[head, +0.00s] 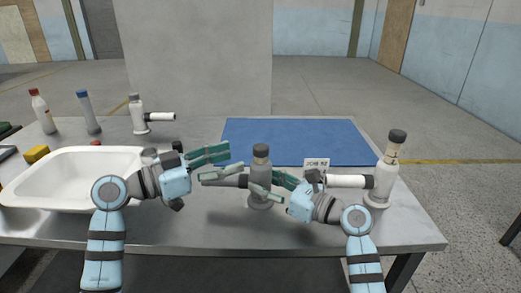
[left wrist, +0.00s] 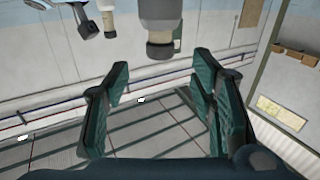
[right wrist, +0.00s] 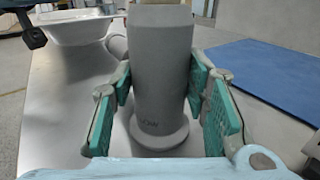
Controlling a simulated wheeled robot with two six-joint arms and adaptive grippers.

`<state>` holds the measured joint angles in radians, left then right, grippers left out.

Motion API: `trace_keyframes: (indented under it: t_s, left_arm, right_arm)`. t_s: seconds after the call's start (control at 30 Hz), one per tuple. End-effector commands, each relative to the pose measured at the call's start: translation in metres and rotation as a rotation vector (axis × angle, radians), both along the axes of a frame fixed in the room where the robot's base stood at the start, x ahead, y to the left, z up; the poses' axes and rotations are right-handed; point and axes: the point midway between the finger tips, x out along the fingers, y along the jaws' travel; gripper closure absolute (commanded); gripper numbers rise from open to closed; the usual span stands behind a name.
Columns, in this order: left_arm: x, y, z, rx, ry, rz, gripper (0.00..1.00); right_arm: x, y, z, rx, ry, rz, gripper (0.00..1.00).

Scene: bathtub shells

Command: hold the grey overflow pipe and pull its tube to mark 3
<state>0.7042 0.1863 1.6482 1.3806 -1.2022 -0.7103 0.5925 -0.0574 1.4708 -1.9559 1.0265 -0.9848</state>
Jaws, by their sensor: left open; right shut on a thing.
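The grey overflow pipe (head: 260,165) stands upright on the bench in the middle of the head view, with a dark cap on top and a dark side branch pointing left. My right gripper (head: 264,186) is shut on its lower body; the right wrist view shows the grey body (right wrist: 162,70) between the green fingers, above a round foot. My left gripper (head: 222,162) is open and empty, left of the pipe near cap height. In the left wrist view the pipe's capped end (left wrist: 160,40) shows beyond the fingers, apart from them. I cannot read the tube's marks.
A white tub (head: 70,180) lies at the left. A white pipe (head: 383,180) stands at the right, its branch reaching behind my right gripper; another (head: 138,115) stands back left near two bottles. The blue mat (head: 295,138) is clear.

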Motion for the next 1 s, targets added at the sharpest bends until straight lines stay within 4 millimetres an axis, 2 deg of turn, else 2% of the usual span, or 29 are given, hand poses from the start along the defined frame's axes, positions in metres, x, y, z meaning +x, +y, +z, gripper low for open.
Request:
trace_keyframes:
  t_s: [0.1, 0.3, 0.43, 0.67, 0.9, 1.0]
  left_arm:
    - [0.015, -0.029, 0.001, -0.004, 0.000, -0.004, 0.49]
    - [0.038, -0.066, 0.001, -0.002, 0.000, 0.001, 0.49]
    - [0.043, -0.076, 0.001, 0.001, -0.003, 0.001, 0.49]
    - [0.044, -0.076, 0.000, 0.002, -0.002, 0.002, 0.49]
    - [0.044, -0.076, 0.000, 0.003, -0.003, 0.002, 0.87]
    - [0.044, -0.076, 0.000, 0.003, -0.003, 0.002, 1.00]
  right_arm:
    - [0.000, 0.000, 0.000, -0.001, 0.001, 0.000, 0.90]
    - [0.000, 0.000, 0.000, 0.000, 0.000, 0.000, 0.90]
    - [0.000, 0.000, 0.000, 0.000, 0.000, 0.001, 0.90]
    - [0.000, 0.000, 0.000, 0.000, 0.000, 0.000, 0.90]
    - [0.000, 0.000, 0.000, 0.000, 0.000, 0.000, 0.90]
    - [0.000, 0.000, 0.000, 0.000, 0.000, 0.000, 0.90]
